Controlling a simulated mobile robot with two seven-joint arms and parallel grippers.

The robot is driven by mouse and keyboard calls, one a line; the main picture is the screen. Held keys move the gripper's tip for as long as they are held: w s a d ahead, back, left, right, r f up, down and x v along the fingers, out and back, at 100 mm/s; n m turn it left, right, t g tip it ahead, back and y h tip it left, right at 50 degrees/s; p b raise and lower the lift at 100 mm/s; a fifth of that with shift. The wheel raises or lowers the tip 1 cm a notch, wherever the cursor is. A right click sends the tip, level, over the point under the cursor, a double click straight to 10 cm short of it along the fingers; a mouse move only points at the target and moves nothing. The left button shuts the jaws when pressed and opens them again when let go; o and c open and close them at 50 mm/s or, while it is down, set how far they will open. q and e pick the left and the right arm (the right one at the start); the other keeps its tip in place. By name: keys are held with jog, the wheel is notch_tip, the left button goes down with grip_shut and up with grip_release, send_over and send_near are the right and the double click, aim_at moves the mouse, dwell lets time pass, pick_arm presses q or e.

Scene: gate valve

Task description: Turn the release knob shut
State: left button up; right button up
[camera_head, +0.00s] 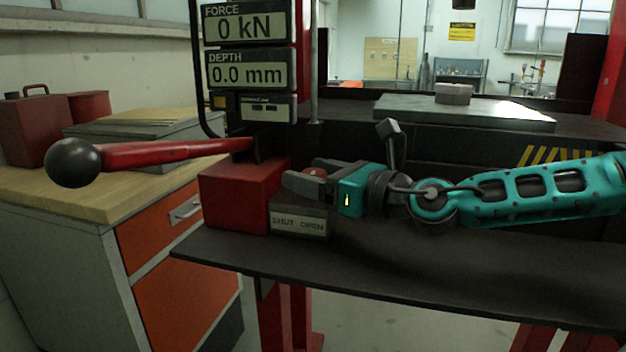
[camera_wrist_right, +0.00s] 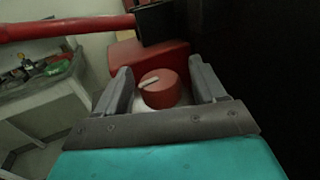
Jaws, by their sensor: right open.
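The release knob (camera_wrist_right: 160,90) is a round red knob with a pale pointer line, seen from above in the right wrist view. In the head view a bit of the red knob (camera_head: 315,173) shows behind the fingers. It sits on a dark block (camera_head: 299,222) with a plate reading SHUT on the left and OPEN on the right. My right gripper (camera_head: 308,178) is open, with one finger on each side of the knob; in the wrist view the fingers (camera_wrist_right: 163,84) show small gaps to it. The pointer lies toward the left of the wrist view. My left gripper is not in view.
A red pump lever (camera_head: 165,154) with a black ball end reaches left over the workbench (camera_head: 85,200). A red block (camera_head: 240,195) stands left of the knob's block. Force and depth displays (camera_head: 247,60) read 0 kN and 0.0 mm. The dark shelf (camera_head: 450,265) is clear in front.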

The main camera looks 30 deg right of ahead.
dwell(0.3)
jog(key=c, duration=1)
jog(key=shift+o, duration=0.2)
jog(key=shift+m+t+h+b, duration=0.35)
jog(key=shift+m+h, duration=0.35)
jog(key=shift+h, duration=0.4)
jog(key=shift+r, duration=0.1)
jog(key=o, duration=1)
jog(key=shift+c, duration=0.2)
